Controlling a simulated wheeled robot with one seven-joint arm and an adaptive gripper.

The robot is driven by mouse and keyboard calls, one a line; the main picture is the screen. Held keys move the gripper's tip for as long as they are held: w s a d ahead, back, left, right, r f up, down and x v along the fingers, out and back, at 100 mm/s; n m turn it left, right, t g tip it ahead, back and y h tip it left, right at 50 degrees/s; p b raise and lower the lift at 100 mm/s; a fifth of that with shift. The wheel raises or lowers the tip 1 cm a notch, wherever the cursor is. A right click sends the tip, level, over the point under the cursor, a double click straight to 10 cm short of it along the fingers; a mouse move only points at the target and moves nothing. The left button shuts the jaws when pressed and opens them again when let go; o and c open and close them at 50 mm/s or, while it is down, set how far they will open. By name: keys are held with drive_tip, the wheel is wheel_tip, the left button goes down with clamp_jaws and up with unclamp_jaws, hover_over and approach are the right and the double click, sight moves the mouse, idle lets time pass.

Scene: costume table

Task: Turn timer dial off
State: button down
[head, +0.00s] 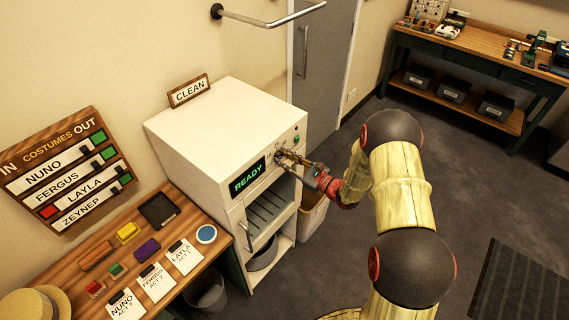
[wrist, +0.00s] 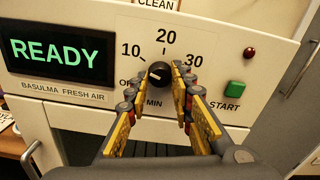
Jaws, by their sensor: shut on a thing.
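The timer dial (wrist: 159,73) is a round black knob on the white front panel of a cabinet (head: 225,130). Around it are the marks 10, 20, 30 and MIN, and a label starting with O that a finger partly covers. A pale mark on the dial seems to point left and slightly down, toward that label; it is small. My gripper (wrist: 157,78) is shut on the dial, one finger at each side. In the head view my gripper (head: 285,158) reaches the panel from the right.
A lit READY display (wrist: 60,52) is left of the dial. A green START button (wrist: 235,88) and a red lamp (wrist: 249,53) are to its right. The cabinet's open lower compartment (head: 268,215) lies below.

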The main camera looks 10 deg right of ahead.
drive_tip(key=n+b, duration=0.2)
drive_tip(key=b, duration=0.1)
drive_tip(key=n+b, duration=0.2)
drive_tip(key=b, duration=0.1)
drive_tip(key=n+b, duration=0.2)
drive_tip(key=b, duration=0.1)
drive_tip(key=shift+f, duration=0.25)
drive_tip(key=n+b, duration=0.3)
drive_tip(key=b, duration=0.1)
drive_tip(key=shift+r, duration=0.2)
drive_tip(key=shift+r+n+b, duration=0.1)
drive_tip(key=shift+n+b, duration=0.3)
drive_tip(key=shift+b, duration=0.05)
drive_tip(key=c, duration=1.5)
unclamp_jaws()
drive_tip(key=shift+c, duration=0.2)
drive_tip(key=shift+d, duration=0.1)
drive_tip(key=v, duration=1.1)
drive_tip(key=shift+s+d, duration=0.2)
drive_tip(key=shift+s, duration=0.15)
